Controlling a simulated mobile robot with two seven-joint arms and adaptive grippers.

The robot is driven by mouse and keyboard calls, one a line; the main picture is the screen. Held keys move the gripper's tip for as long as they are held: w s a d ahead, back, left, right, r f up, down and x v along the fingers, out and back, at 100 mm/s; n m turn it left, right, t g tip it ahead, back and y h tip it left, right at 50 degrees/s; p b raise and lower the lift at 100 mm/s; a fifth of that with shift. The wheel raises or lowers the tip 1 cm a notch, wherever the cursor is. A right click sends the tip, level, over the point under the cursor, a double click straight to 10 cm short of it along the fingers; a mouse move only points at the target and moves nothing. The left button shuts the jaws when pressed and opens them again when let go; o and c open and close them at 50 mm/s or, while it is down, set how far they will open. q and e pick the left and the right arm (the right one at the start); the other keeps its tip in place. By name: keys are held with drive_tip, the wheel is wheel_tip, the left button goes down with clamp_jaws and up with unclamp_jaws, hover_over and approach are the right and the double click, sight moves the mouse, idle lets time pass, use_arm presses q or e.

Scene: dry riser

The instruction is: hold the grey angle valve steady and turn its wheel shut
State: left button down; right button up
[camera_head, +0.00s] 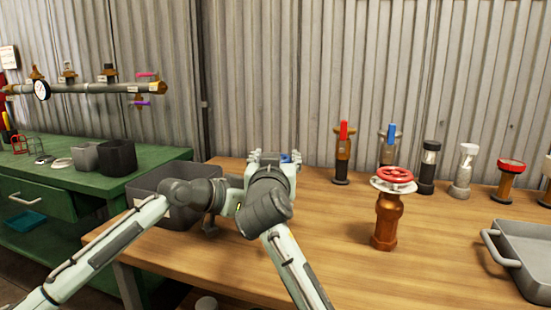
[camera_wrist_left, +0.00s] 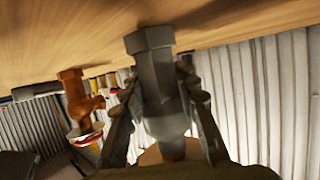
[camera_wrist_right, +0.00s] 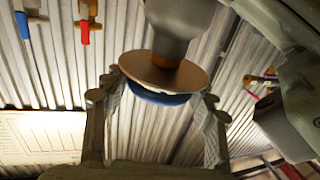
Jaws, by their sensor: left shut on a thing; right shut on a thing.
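The grey angle valve (camera_wrist_left: 152,62) is seen close up in the left wrist view, between the fingers of my left gripper (camera_wrist_left: 160,80), which is shut on its body. In the right wrist view the valve's grey body (camera_wrist_right: 182,22) leads to a copper-coloured disc and a blue wheel (camera_wrist_right: 155,97). My right gripper (camera_wrist_right: 160,92) is shut on the blue wheel, one finger at each side. In the head view my arms hide most of the valve; only a bit of blue (camera_head: 286,158) shows. How far the wheel is turned cannot be told.
A copper-coloured valve with a red wheel (camera_head: 386,222) stands right of my arms on the wooden table (camera_head: 440,250). Several other valves line the back. A grey tray (camera_head: 530,245) is at the right and a dark bin (camera_head: 150,182) at the left. Front table middle is clear.

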drive_tip(key=shift+m+g+h, duration=0.3)
drive_tip(key=shift+m+h, duration=0.7)
drive_tip(key=shift+h, duration=0.6)
drive_tip(key=o, duration=1.2)
drive_tip(key=shift+s, duration=0.15)
drive_tip(key=v, duration=0.7)
drive_tip(key=shift+s+a, duration=0.1)
